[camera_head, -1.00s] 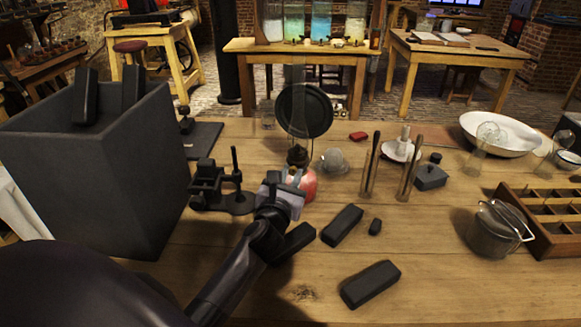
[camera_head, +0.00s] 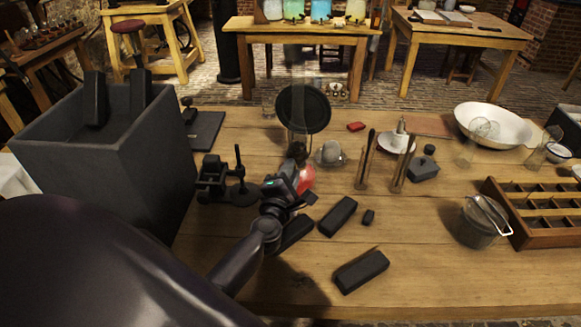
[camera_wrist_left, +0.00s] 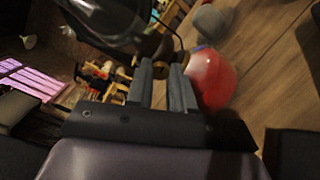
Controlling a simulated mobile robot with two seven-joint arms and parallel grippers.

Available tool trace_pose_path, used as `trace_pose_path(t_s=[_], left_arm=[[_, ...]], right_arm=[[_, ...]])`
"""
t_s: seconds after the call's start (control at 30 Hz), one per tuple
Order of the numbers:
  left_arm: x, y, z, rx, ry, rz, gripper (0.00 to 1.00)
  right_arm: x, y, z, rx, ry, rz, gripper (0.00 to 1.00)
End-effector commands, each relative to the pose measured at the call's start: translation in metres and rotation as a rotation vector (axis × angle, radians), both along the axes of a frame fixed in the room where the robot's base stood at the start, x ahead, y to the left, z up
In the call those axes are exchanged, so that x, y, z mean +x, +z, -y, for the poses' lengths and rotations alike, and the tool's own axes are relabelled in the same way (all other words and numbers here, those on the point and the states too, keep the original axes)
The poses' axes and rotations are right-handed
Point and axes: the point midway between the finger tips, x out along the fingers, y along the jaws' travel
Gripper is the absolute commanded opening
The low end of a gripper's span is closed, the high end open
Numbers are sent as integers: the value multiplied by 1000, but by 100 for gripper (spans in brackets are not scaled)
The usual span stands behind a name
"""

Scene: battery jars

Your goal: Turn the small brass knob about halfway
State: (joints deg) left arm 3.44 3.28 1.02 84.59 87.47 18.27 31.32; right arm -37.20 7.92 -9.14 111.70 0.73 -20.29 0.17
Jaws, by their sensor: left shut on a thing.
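A lamp with a red glass body (camera_head: 306,178) stands on the bench, with a round black disc (camera_head: 303,109) and clear glass above it. My left gripper (camera_head: 296,165) is at the lamp's dark burner (camera_head: 297,152), just above the red body. In the left wrist view, the two fingers (camera_wrist_left: 162,70) are close together at a brass part beside the burner (camera_wrist_left: 150,46), and the red body (camera_wrist_left: 212,78) is just right of them. The small brass knob is mostly hidden between the fingertips; its angle cannot be told. My right gripper is not in view.
A black stand (camera_head: 238,185) is left of the gripper, with a large grey box (camera_head: 110,165) beyond it. A wire-mesh dome (camera_head: 331,153) is close right of the lamp. Dark blocks (camera_head: 338,216) lie in front.

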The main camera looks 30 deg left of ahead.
Motion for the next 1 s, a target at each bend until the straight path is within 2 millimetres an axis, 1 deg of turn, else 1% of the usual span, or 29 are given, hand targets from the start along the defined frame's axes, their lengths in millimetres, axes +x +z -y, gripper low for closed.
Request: trace_pose_path(t_s=[0.2, 0.5, 0.7, 1.0], left_arm=[[0, -1, 1, 155, 0, -57, 0], [0, -1, 0, 291, 0, -105, 0], [0, -1, 0, 327, -1, -118, 0], [0, -1, 0, 334, -1, -120, 0]], right_arm=[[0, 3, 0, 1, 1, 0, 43], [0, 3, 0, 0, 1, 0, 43], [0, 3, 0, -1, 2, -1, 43], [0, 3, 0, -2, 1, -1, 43]])
